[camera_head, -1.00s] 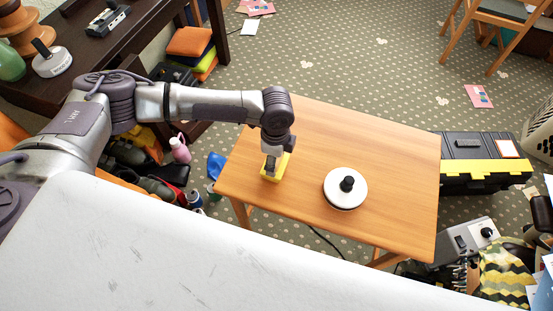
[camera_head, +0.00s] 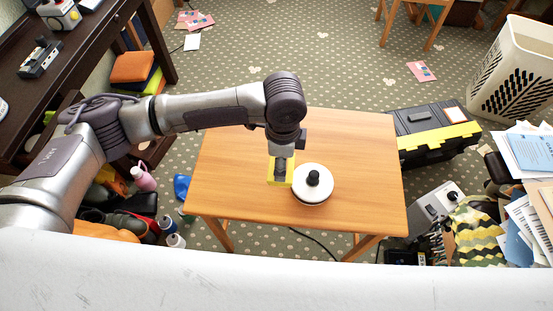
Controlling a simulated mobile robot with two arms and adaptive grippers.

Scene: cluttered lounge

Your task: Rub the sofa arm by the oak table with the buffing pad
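The oak table (camera_head: 235,150) stands in the middle, with a light orange-brown top. My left gripper (camera_head: 282,166) points down over it and appears shut on a yellow block (camera_head: 273,180), which looks like the buffing pad. Its fingers partly hide the block. I cannot tell whether the block clears the tabletop. A white round disc with a black knob (camera_head: 313,187) sits just right of the block. A broad white surface with faint grey marks (camera_head: 250,285), apparently the sofa arm, crosses the bottom of the view on the table's near side. My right gripper is not in view.
A black and yellow toolbox (camera_head: 430,132) stands right of the table. Papers (camera_head: 530,150) and a grey device (camera_head: 430,205) clutter the right. A dark desk (camera_head: 85,60) is at the left, with a pink bottle (camera_head: 143,178) and shoes below.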

